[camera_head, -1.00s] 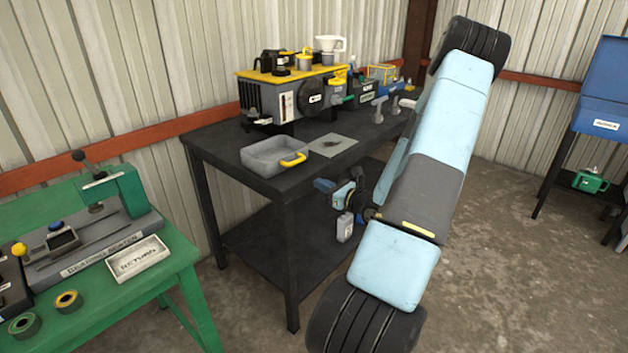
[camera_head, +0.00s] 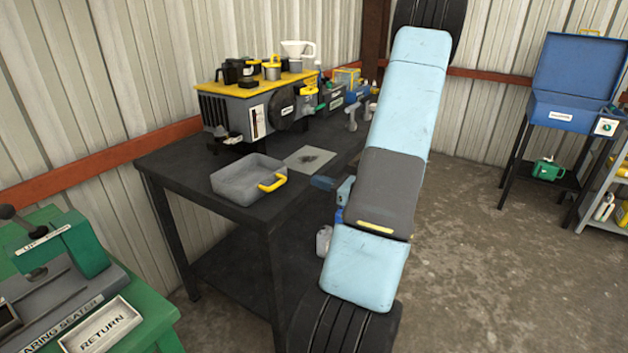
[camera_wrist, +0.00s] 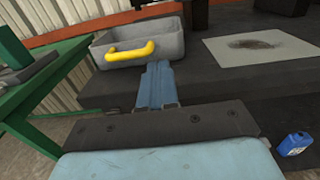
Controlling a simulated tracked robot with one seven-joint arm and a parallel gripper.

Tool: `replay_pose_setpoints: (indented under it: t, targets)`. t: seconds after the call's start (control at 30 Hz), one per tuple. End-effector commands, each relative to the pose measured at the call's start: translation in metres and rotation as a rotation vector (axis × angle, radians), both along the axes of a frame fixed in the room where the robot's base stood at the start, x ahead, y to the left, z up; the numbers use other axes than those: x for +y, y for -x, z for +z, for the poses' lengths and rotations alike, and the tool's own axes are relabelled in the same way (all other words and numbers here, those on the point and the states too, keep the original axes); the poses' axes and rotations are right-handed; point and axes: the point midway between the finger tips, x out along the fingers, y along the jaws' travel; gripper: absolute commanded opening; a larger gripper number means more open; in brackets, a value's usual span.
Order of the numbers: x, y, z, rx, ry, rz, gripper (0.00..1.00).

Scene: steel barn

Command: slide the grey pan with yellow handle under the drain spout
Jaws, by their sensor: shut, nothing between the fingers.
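The grey pan (camera_head: 232,190) with its yellow handle (camera_head: 273,183) sits upright on the dark bench's near left part, handle towards the front right. In the wrist view the pan (camera_wrist: 172,48) and handle (camera_wrist: 130,54) are ahead of the fingers. My gripper (camera_wrist: 160,70) is shut and empty, pointing at the pan's handle side, apart from it. In the head view my gripper (camera_head: 322,182) shows partly at the bench edge, right of the handle; my arm hides the rest. The grey machine (camera_head: 233,108) with yellow top stands behind the pan. I cannot clearly make out its drain spout.
A stained grey sheet (camera_head: 312,158) lies on the bench right of the pan. A green table (camera_head: 152,322) with a RETURN tray (camera_head: 100,328) stands at left. A pale jug (camera_head: 324,240) is below. Open floor lies at right.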

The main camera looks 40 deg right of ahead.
Motion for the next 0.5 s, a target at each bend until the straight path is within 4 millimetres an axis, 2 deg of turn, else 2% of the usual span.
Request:
replay_pose_setpoints:
  t: [0.5]
  targets:
    - [0.027, -0.081, 0.0, -0.001, 0.001, -0.008, 0.0]
